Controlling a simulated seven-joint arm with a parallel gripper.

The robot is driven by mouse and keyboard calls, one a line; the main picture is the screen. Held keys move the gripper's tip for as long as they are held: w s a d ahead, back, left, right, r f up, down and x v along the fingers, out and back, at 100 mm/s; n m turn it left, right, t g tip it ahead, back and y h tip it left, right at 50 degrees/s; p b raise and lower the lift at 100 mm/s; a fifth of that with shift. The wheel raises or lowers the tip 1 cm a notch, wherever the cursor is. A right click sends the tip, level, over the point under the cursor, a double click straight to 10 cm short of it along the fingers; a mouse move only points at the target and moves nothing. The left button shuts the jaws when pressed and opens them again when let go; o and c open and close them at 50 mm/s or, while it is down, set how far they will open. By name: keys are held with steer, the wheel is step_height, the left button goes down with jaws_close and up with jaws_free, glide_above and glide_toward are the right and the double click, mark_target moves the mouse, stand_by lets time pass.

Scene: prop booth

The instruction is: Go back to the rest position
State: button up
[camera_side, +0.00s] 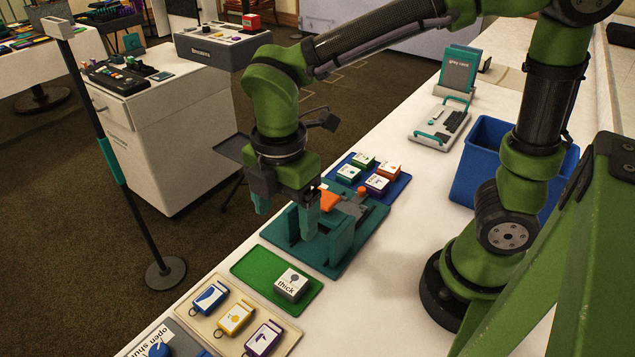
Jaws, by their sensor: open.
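My gripper (285,203) points down at the end of my green arm, near the left edge of the white table (366,290). Its two teal fingertips are apart, and I see nothing between them. The right finger hangs in front of a teal fixture (345,247) that bears an orange part and a grey part. I cannot tell whether that finger touches the fixture. The left finger hangs by the table's edge.
A green tray (248,268) with a block marked "thick" (292,285) and a beige tray (222,345) with several tags lie nearer the camera. A blue tray (394,193) with small blocks lies behind the fixture. A blue bin (474,160) stands right. A pole (123,187) stands left.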

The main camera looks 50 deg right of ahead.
steer(key=s+d+r+m+t+y, duration=0.1)
steer(key=s+d+r+m+t, duration=0.1)
steer(key=d+m, duration=0.5)
steer(key=s+d+r+m+t+y, duration=0.1)
steer(key=d+r+m+t, duration=0.3)
steer(key=m, duration=1.1)
steer(key=d+t, duration=0.1)
steer(key=d, duration=0.2)
steer(key=shift+s+r, duration=0.2)
steer(key=shift+s, duration=0.15)
